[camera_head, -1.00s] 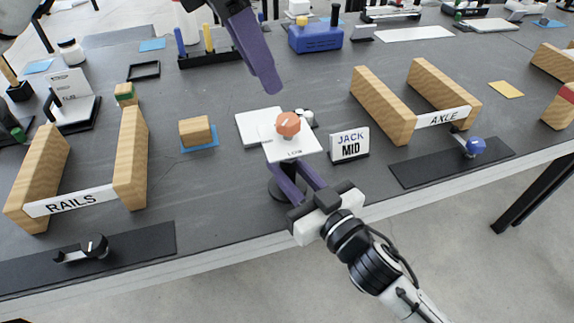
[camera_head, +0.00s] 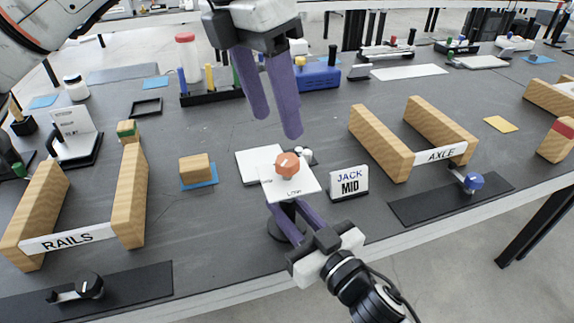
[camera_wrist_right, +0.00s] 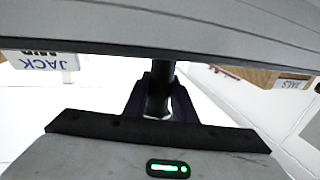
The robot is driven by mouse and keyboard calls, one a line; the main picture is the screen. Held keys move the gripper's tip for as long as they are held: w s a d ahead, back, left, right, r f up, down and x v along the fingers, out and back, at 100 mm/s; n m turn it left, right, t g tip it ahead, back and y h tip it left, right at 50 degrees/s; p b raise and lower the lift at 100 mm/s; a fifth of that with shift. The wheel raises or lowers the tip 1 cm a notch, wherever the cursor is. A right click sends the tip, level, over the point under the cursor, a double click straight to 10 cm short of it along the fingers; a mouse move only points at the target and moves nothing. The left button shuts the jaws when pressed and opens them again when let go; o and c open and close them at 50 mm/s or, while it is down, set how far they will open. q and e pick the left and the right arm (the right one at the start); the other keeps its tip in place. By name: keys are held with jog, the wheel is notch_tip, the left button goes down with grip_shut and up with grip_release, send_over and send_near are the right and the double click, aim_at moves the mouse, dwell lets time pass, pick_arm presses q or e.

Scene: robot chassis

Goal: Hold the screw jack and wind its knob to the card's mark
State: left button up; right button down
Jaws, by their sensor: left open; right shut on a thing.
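The screw jack has an orange knob (camera_head: 287,165) on a white top plate (camera_head: 297,190) with small lettering, over a dark post and round base (camera_head: 279,231). My right gripper (camera_head: 287,211) is shut on the post below the plate, coming from the front edge. The right wrist view shows the dark post (camera_wrist_right: 160,90) between its fingers. My left gripper (camera_head: 276,124) is open and empty, fingers pointing down, above and behind the knob and apart from it. The white card (camera_head: 348,183) reading "JACK MID" stands right of the jack.
A wooden block (camera_head: 195,167) on a blue square sits to the left. The RAILS stand (camera_head: 68,238) is at left, the AXLE stand (camera_head: 440,155) at right. A black rack (camera_head: 210,94) and blue box (camera_head: 318,75) are behind.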

aim_at(287, 159)
pick_arm(q)
jog(key=f+n, duration=0.2)
jog(key=f, duration=0.1)
jog(key=w+d+f+n+y, duration=0.1)
jog(key=f+n, duration=0.2)
jog(key=d+f+n+y, duration=0.1)
jog(key=f+n, duration=0.1)
jog(key=f, duration=0.1)
jog(key=shift+w+g, duration=0.3)
jog(key=shift+g, duration=0.1)
jog(key=shift+r, duration=0.1)
jog(key=c, duration=1.1)
jog(key=shift+o, duration=0.2)
